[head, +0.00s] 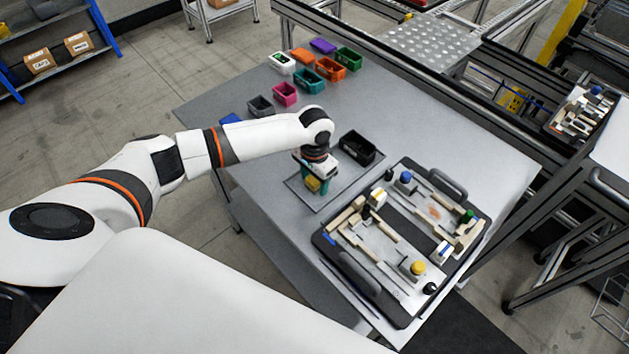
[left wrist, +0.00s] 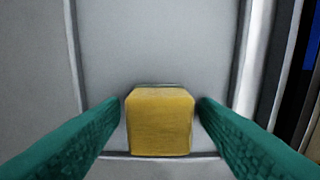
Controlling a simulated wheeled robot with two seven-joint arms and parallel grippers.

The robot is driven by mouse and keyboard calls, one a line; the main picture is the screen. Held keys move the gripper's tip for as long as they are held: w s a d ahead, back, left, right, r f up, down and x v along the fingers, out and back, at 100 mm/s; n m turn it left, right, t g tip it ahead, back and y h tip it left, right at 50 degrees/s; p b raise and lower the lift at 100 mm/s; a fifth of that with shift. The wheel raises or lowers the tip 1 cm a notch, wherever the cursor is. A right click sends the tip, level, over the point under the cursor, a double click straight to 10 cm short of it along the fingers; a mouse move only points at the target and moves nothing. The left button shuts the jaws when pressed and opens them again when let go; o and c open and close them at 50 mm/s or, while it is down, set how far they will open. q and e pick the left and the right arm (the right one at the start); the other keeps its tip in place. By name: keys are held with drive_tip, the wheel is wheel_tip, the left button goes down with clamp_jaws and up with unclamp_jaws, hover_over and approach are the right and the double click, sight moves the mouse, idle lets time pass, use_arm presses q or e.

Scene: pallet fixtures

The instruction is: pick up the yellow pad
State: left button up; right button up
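The yellow pad (left wrist: 160,122) is a small block between the two teal fingers of my left gripper (left wrist: 159,112) in the left wrist view. A narrow gap shows on each side of the pad, so the fingers look open around it. In the head view my left gripper (head: 319,189) points down over the grey tray (head: 346,191), and the yellow pad (head: 313,184) shows at its fingers. The pad's underside is hidden, and I cannot tell whether it touches the tray. My right gripper is not in view.
A black bin (head: 357,148) stands just behind the tray. A fixture pallet (head: 324,240) with handles and several parts lies to the right. Several coloured bins, including a pink one (head: 285,94), stand at the back. The table's right side (head: 480,150) is clear.

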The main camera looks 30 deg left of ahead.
sight(314, 179)
use_arm(q)
drive_tip(key=c, duration=0.9)
drive_tip(key=shift+r, duration=0.1)
wheel_tip(314, 179, up, 10)
drive_tip(key=shift+f+b, duration=0.1)
drive_tip(key=shift+b, duration=0.7)
